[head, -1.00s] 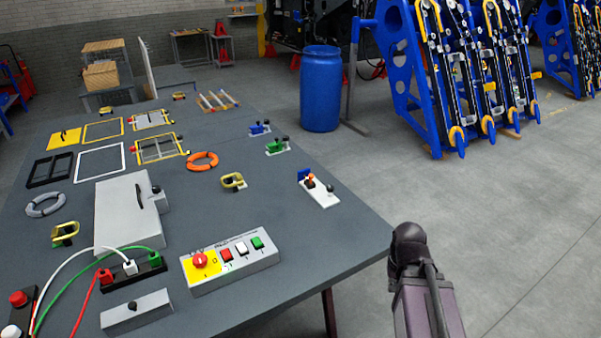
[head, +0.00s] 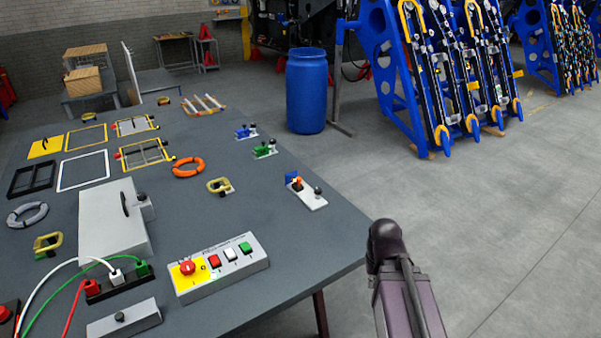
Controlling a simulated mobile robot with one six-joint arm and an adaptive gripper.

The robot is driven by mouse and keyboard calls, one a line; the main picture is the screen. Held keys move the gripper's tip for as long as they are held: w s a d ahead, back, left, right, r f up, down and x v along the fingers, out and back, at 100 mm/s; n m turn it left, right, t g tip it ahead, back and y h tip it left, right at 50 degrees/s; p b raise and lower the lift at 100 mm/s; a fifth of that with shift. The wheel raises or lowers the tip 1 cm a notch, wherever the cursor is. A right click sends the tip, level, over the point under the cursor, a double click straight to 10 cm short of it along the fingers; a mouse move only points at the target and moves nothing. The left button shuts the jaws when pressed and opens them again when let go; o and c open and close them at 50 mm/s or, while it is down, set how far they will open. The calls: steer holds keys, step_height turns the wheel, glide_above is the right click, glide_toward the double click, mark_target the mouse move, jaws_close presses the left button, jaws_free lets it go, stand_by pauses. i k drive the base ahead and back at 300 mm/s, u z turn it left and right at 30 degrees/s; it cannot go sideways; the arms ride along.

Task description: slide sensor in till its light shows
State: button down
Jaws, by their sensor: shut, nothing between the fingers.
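On the table's right side, a small white plate (head: 311,200) carries a blue block (head: 292,178), a small orange-and-dark piece (head: 298,184) and a black knob (head: 318,190). This may be the sensor and its mount, but it is too small to tell. I cannot make out a lit light on it. A dark purple-grey link of my arm (head: 405,295) with a rounded black end rises at the bottom, right of the table edge and apart from the plate. No gripper fingers show in this view.
The grey table (head: 250,310) also holds a button box (head: 222,270), a grey case (head: 112,222), an orange ring (head: 188,167) and small green (head: 264,150) and blue clamps (head: 245,132). A blue drum (head: 306,92) stands behind.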

mark_target(295, 185)
steer(key=i, duration=0.95)
steer(key=u, duration=0.05)
